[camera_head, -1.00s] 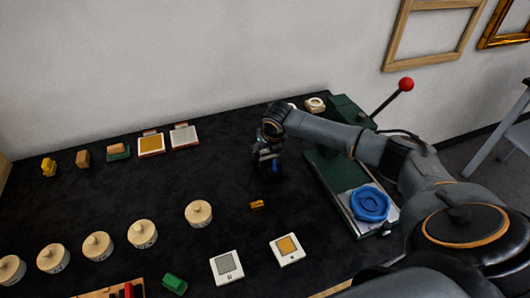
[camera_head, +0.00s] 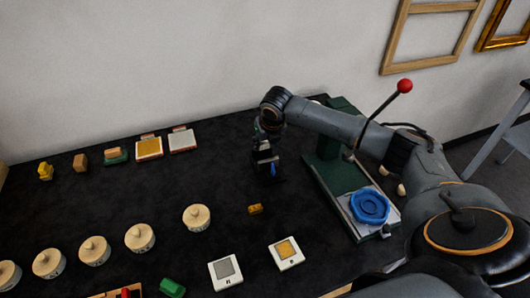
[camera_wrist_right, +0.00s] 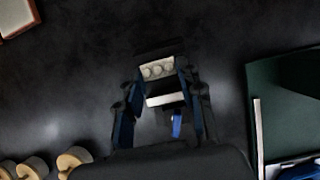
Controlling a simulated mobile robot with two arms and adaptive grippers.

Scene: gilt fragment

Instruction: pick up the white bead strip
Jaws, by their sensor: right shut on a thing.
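The white bead strip (camera_wrist_right: 158,69), a short pale piece with several round beads in a row, shows between the fingertips in the right wrist view. My right gripper (camera_wrist_right: 157,82) is shut on it. In the head view my right gripper (camera_head: 266,168) points down over the black table, left of the green press. The strip cannot be made out in the head view, where the dark fingers hide it. My left gripper is in neither view.
The green press (camera_head: 325,171) with a red-knobbed lever (camera_head: 404,86) and blue dish (camera_head: 370,207) stands to the right. A small orange block (camera_head: 255,209), round wooden-lidded pots (camera_head: 197,217) and square tiles (camera_head: 286,252) lie nearer. Black table is clear left of the gripper.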

